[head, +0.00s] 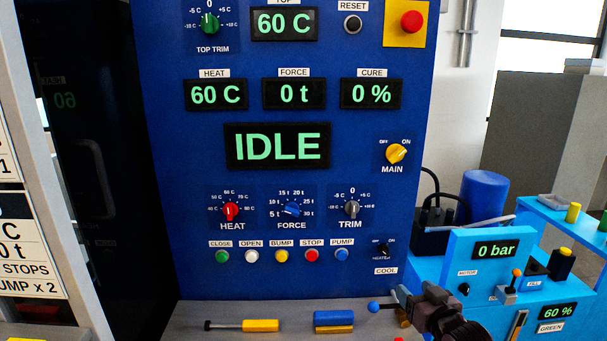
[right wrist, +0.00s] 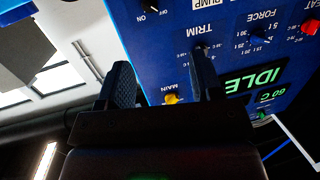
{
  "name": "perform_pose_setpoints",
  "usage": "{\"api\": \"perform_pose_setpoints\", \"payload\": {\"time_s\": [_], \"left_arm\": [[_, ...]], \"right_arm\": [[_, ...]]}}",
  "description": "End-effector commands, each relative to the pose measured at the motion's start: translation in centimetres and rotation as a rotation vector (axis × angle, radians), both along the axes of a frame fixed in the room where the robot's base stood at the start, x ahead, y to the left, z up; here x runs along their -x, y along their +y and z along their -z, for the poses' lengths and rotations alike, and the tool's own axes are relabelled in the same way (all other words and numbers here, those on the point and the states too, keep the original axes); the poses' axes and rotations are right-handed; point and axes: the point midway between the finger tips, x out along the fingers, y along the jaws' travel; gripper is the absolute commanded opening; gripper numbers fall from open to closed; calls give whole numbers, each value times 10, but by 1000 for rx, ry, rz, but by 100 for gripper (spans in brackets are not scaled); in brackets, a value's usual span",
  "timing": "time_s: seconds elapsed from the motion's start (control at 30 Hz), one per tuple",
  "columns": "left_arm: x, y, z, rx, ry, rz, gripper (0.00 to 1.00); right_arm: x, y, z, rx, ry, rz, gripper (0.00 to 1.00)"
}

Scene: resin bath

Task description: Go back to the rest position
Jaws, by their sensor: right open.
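My right gripper (head: 402,302) comes in from the lower right of the head view, in front of the grey ledge below the blue control panel (head: 165,150). In the right wrist view the two dark fingers of the right gripper (right wrist: 162,82) stand apart with nothing between them. Beyond them the panel shows upside down, with the yellow MAIN knob (right wrist: 171,98) in line with the gap. I cannot see the fingers touching anything. My left gripper is not in view.
The grey ledge (head: 200,310) holds a yellow-handled tool (head: 260,325) and a blue-and-yellow block (head: 333,321). A blue ball knob (head: 373,307) is close to the right gripper. A light blue pump unit (head: 480,258) stands at the right. The panel display (head: 277,147) reads IDLE.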

Motion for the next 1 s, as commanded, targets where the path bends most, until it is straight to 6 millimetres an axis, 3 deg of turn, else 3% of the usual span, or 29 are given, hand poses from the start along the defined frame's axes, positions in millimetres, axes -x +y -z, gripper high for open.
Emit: {"api": "perform_pose_setpoints", "payload": {"time_s": [0.3,0.7,0.83,1.0], "left_arm": [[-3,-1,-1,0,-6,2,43],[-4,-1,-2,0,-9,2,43],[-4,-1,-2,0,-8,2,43],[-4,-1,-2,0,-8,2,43]], "right_arm": [[111,-6,84,179,64,56,60],[265,-20,178,176,310,155,60],[298,-23,198,167,377,174,60],[314,-25,206,166,408,181,60]]}}
